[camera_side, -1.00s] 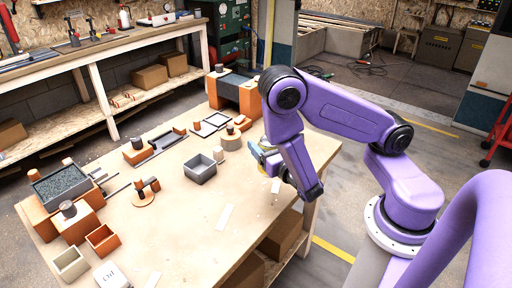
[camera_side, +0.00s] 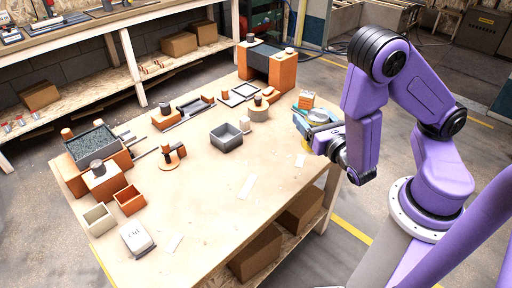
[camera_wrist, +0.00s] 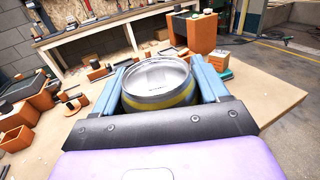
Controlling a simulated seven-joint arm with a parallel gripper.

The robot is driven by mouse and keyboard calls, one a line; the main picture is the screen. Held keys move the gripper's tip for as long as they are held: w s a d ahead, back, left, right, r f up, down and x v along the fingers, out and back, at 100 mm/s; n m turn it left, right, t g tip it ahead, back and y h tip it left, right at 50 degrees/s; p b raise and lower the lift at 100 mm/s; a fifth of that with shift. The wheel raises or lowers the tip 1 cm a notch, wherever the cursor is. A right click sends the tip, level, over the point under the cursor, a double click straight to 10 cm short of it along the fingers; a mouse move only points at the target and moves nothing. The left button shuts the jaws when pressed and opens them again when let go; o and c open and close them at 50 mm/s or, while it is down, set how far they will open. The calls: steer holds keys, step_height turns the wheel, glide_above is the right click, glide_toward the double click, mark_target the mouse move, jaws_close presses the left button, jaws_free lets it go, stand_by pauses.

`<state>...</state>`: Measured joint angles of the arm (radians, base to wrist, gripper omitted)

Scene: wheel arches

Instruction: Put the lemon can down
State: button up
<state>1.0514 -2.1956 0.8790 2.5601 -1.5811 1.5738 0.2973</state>
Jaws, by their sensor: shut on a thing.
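The lemon can (camera_wrist: 160,85) is a short round tin with a silver lid and a yellow band. It is upright in the wrist view, between the two blue fingers of my gripper (camera_wrist: 160,76), which is shut on it. In the side view the can (camera_side: 318,117) shows as a small yellow and silver top, partly hidden by my gripper (camera_side: 312,124). It is at the right end of the wooden table (camera_side: 215,225). I cannot tell whether its base touches the tabletop, because the lower part is hidden.
A small orange carton (camera_side: 306,99) stands close behind the can. A grey open box (camera_side: 226,137) and a round beige block (camera_side: 259,113) lie to its left. An orange arch block (camera_side: 283,72) stands at the back.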

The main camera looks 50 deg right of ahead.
steer(key=shift+w+a, duration=0.4)
steer(key=shift+a, duration=0.05)
steer(key=w+a+n+t+y, duration=0.1)
steer(key=w+a+n+y, duration=0.35)
steer(key=a, duration=0.95)
steer(key=shift+m, duration=0.75)
steer(key=shift+w+a+f, duration=0.75)
steer(key=shift+w+f, duration=1.35)
steer(key=shift+w, duration=0.35)
steer(key=shift+w+a+f, duration=0.7)
steer(key=shift+w+f, duration=1.45)
steer(key=shift+w, duration=0.35)
steer(key=shift+w+a+f, duration=0.75)
steer(key=shift+w+f, duration=1.35)
steer(key=shift+w, duration=0.35)
steer(key=shift+f, duration=0.1)
steer(key=o, duration=1.3)
steer(key=shift+o, duration=0.2)
